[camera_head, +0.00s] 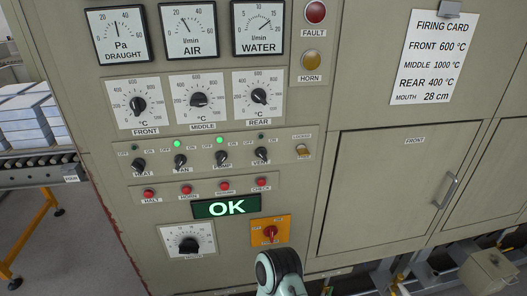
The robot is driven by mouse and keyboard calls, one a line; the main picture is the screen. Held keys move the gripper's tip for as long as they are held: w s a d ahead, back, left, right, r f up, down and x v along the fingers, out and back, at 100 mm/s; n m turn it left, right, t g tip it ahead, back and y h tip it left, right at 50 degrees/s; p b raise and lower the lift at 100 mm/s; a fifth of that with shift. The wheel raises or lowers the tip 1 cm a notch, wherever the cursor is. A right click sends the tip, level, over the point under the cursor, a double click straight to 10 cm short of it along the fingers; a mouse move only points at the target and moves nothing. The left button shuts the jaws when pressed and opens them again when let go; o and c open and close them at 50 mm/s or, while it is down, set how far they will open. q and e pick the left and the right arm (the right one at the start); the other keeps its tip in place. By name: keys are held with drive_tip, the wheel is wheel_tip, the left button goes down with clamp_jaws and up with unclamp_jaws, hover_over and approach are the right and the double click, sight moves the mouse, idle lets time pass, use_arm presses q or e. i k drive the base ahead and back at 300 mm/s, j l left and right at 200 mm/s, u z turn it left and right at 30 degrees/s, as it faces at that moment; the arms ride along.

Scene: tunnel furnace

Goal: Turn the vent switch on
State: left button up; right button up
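The vent switch (260,154) is a small black knob at the right end of the row of switches on the beige panel, above the label VENT. The small lamp (261,137) above it is dark. The pointer's exact direction is too small to tell. Neither gripper shows. A rounded grey-green part of one of my arms rises from the bottom edge, below the orange switch plate and well below the vent switch; nothing touches the vent switch.
The heat switch (138,164) has a dark lamp; the fan switch (180,161) and pump switch (221,158) have green lamps. Red buttons (224,186) and a green OK display (226,208) sit below. A closed front door (395,190) with a protruding handle is at right.

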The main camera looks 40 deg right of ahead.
sight(261, 153)
drive_tip(key=z, duration=1.25)
